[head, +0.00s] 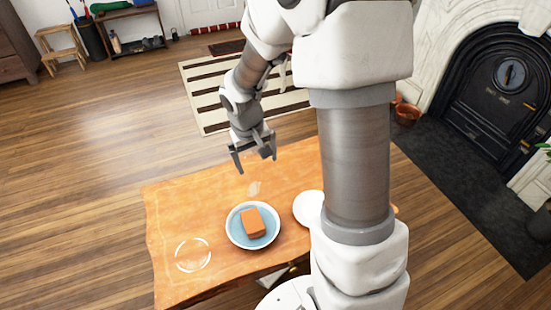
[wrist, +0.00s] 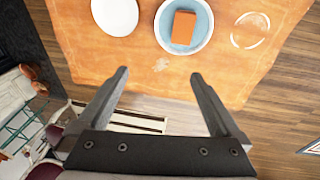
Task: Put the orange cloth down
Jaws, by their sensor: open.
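The orange cloth (head: 253,222) looks like a small folded block. It lies in a light-blue plate with a pale rim (head: 232,236) on the wooden table. In the wrist view the cloth (wrist: 184,27) is at the top, in the same blue plate (wrist: 203,39). My gripper (head: 254,157) is open and empty, above the far edge of the table and apart from the cloth. In the wrist view my gripper's two fingers (wrist: 160,74) are spread with nothing between them.
The wooden table (head: 180,205) also bears a white plate (head: 306,208), partly hidden by my arm, and a clear round glass item (head: 193,254). A pale small mark or item (head: 254,188) lies near the blue plate. A striped rug (head: 205,90) and a black fireplace (head: 490,95) are beyond.

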